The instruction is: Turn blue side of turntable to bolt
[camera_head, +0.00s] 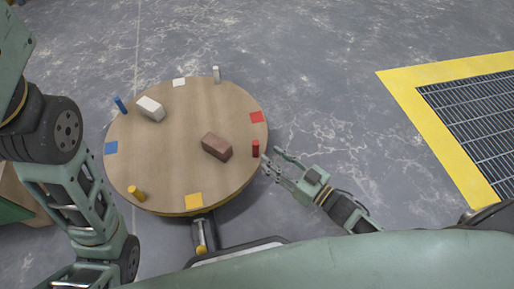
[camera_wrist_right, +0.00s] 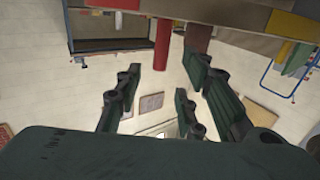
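The round wooden turntable (camera_head: 185,165) lies before me with coloured patches near its rim: blue (camera_head: 110,148) left, white (camera_head: 179,83) far side, red (camera_head: 257,117) right, yellow (camera_head: 194,201) near side. Upright pegs at its rim are blue (camera_head: 119,104), white (camera_head: 216,74), red (camera_head: 255,148) and yellow (camera_head: 136,193). My right gripper (camera_head: 271,159) is open and empty, its fingertips just right of the red peg. In the right wrist view, the red peg (camera_wrist_right: 162,45) shows beyond the spread fingers (camera_wrist_right: 165,85). I cannot identify a bolt for certain. My left gripper is not in view.
A whitish block (camera_head: 150,109) and a reddish-brown block (camera_head: 216,147) lie on the turntable. A metal cylinder with a yellow part (camera_head: 201,238) is at its near side. A floor grate (camera_head: 475,115) with a yellow border is at right. The grey floor beyond is clear.

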